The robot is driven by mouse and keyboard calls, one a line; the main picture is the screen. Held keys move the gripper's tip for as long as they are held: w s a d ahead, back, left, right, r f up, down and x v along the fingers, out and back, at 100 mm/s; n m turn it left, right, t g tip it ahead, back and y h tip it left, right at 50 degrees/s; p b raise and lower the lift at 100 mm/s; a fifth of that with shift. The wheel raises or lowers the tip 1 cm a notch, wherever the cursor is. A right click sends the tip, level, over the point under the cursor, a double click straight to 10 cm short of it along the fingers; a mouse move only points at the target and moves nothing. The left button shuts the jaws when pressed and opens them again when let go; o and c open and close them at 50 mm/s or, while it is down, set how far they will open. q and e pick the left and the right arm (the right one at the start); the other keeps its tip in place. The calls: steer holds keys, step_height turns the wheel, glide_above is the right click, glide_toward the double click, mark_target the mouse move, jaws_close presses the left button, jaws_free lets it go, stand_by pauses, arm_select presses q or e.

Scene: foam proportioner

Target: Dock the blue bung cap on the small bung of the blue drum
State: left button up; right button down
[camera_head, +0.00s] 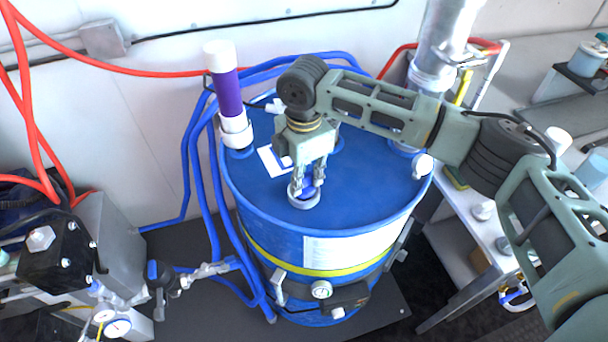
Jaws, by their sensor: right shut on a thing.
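The blue drum (265,218) stands upright in the middle of the camera_head view, with its lid facing up. My right gripper (306,188) points down over the near part of the lid. It is shut on a small blue piece, which looks like the blue bung cap (304,187), mostly hidden by the fingers. A grey ring (303,201), which looks like the small bung, is right below the fingertips. I cannot tell whether the cap touches it or sits in it. My left gripper is not in view.
A purple and white cylinder (227,93) stands at the lid's left rear edge. A metal pipe (437,48) rises at the right rear. Blue hoses (190,150) run down the drum's left side. A white bench (474,210) is at right; grey equipment (116,240) is at left.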

mark_target(304, 176)
steer(key=shift+f, duration=0.55)
steer(key=c, duration=2)
jaws_free()
steer(key=shift+c, duration=0.2)
step_height(304, 176, up, 11)
steer(key=p, duration=1.1)
